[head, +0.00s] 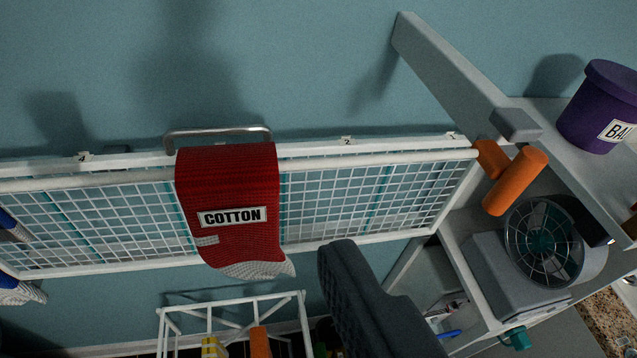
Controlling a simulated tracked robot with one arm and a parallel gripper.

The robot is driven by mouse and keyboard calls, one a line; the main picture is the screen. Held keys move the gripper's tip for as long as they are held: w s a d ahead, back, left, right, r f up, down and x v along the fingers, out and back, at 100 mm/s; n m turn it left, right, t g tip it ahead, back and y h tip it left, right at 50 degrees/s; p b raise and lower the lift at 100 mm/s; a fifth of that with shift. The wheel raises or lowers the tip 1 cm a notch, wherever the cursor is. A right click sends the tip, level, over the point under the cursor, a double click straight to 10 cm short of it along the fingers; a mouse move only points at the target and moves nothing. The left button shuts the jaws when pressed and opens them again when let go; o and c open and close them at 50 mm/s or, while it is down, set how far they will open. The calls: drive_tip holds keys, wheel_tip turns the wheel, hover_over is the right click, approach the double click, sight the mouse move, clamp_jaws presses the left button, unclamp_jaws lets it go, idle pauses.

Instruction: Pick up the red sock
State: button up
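The red sock (229,204) hangs folded over the white rail of a wire drying rack (350,200), left of centre in the head view. It has a white "COTTON" label and a grey-white toe that hangs low and points right. A bent metal bar (218,132) shows just above its top. One dark grey ribbed finger of my gripper (350,275) shows at the lower middle, to the right of the sock's toe and apart from it in the picture. The other finger is not visible, so the opening cannot be judged.
Blue-and-white socks (15,290) hang at the left edge. An orange rail end (515,180), a fan (545,243) and a purple bucket (602,105) are by the grey shelves at right. A white wire frame (235,308) stands below the sock. The wall behind is bare.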

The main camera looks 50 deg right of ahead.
sight(229, 148)
drive_tip(key=shift+m+g+h, duration=0.3)
drive_tip(key=shift+m, duration=0.1)
drive_tip(key=p+x, duration=0.1)
drive_tip(key=x, duration=0.4)
drive_tip(key=p+x, duration=0.2)
drive_tip(key=x, duration=0.4)
drive_tip(key=d+p+x, duration=0.1)
drive_tip(key=x, duration=0.4)
drive_tip(key=shift+s+d+f+p, duration=0.1)
drive_tip(key=shift+s+d+p, duration=0.1)
drive_tip(key=shift+p, duration=0.15)
drive_tip(key=c, duration=1.3)
